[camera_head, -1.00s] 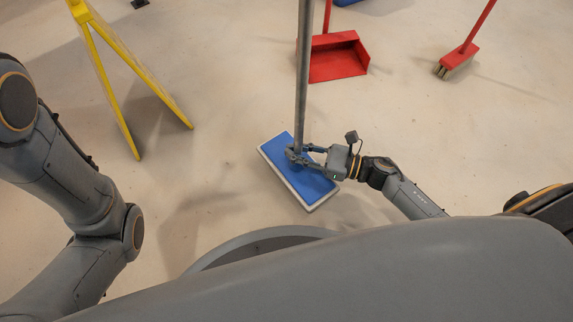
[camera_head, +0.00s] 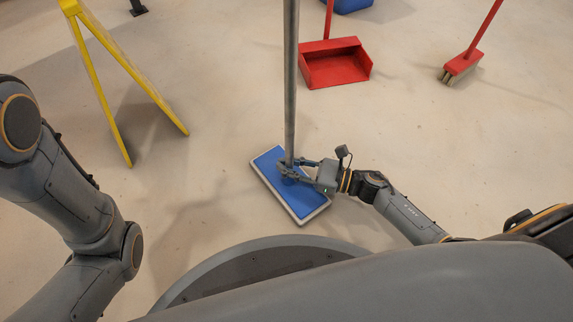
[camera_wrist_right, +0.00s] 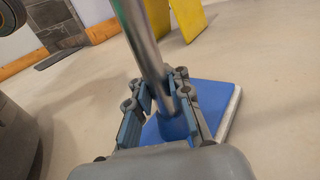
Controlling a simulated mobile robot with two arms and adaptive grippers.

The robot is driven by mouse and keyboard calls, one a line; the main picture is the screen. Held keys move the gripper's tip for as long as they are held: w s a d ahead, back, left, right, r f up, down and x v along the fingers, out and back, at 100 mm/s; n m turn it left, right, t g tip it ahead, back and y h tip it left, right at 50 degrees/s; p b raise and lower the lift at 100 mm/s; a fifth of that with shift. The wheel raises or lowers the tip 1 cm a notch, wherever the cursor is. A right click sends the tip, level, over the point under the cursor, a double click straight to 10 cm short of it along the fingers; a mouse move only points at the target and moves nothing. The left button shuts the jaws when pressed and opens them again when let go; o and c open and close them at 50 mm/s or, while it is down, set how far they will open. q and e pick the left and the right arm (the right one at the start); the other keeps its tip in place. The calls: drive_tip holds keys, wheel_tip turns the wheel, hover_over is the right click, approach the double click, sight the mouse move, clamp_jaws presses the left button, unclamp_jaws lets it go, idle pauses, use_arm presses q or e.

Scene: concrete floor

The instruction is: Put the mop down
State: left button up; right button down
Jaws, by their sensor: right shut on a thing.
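The mop has a long grey metal handle (camera_head: 290,80) and a flat blue head with a white rim (camera_head: 302,200). The handle stands nearly upright in the head view. My right gripper (camera_head: 288,168) is shut on the handle low down, just above the head. In the right wrist view the handle (camera_wrist_right: 150,55) passes between my right gripper's fingers (camera_wrist_right: 165,105), with the blue head (camera_wrist_right: 215,100) behind them. Whether the head touches the floor is hard to tell. My left arm shows at the left, but its gripper is out of view.
A yellow folding stand (camera_head: 104,70) is at the upper left. A red dustpan (camera_head: 335,65) stands beyond the mop, and a red brush (camera_head: 462,66) is at the upper right. A blue object (camera_head: 345,4) is at the top edge. The floor around the mop head is clear.

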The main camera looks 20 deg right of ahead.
drive_tip(key=c, duration=1.2)
unclamp_jaws()
drive_tip(key=shift+s+d+r, duration=0.1)
drive_tip(key=shift+s+d, duration=0.05)
drive_tip(key=shift+d, duration=0.05)
drive_tip(key=p+v, duration=0.4)
drive_tip(key=v, duration=0.6)
drive_tip(key=shift+s+d, duration=0.45)
drive_tip(key=shift+d, duration=0.2)
